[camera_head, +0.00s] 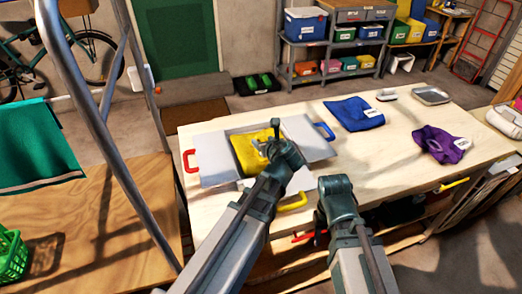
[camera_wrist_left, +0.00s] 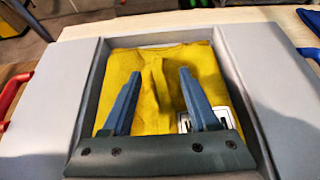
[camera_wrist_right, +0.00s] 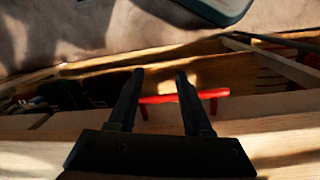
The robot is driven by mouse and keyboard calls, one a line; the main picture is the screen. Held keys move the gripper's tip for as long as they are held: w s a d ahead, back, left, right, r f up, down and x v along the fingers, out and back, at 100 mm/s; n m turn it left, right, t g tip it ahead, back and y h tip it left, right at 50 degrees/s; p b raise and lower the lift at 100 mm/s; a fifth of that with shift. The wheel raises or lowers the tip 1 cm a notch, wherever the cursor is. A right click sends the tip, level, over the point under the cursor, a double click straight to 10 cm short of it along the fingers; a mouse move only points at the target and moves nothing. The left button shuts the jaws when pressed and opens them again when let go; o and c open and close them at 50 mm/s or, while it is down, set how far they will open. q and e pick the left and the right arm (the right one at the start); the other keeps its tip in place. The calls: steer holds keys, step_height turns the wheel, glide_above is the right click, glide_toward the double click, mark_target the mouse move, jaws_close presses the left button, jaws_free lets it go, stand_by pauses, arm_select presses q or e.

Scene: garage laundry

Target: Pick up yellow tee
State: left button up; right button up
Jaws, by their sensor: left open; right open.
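The yellow tee (camera_head: 246,150) lies in the middle of a grey folding board on the wooden table. In the left wrist view the tee (camera_wrist_left: 150,62) lies flat with a small ridge between the fingers and a white label at its right. My left gripper (camera_wrist_left: 158,85) is open above the tee; I cannot tell whether the fingertips touch it. In the head view my left gripper (camera_head: 272,148) hides part of the tee. My right gripper (camera_wrist_right: 160,78) is open and empty by the table's front edge, with a red handle beyond its fingers.
The folding board (camera_head: 208,150) has red, blue and yellow handles. A blue garment (camera_head: 354,113) and a purple garment (camera_head: 440,145) lie to its right. A metal tray (camera_head: 431,95) is at the back. A metal pole (camera_head: 90,110) stands at the left.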

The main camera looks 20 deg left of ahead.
arm_select(q)
jaws_close()
steer(key=shift+r, duration=0.15)
stand_by(0.4)
step_height(320, 180, up, 10)
steer(key=p, duration=1)
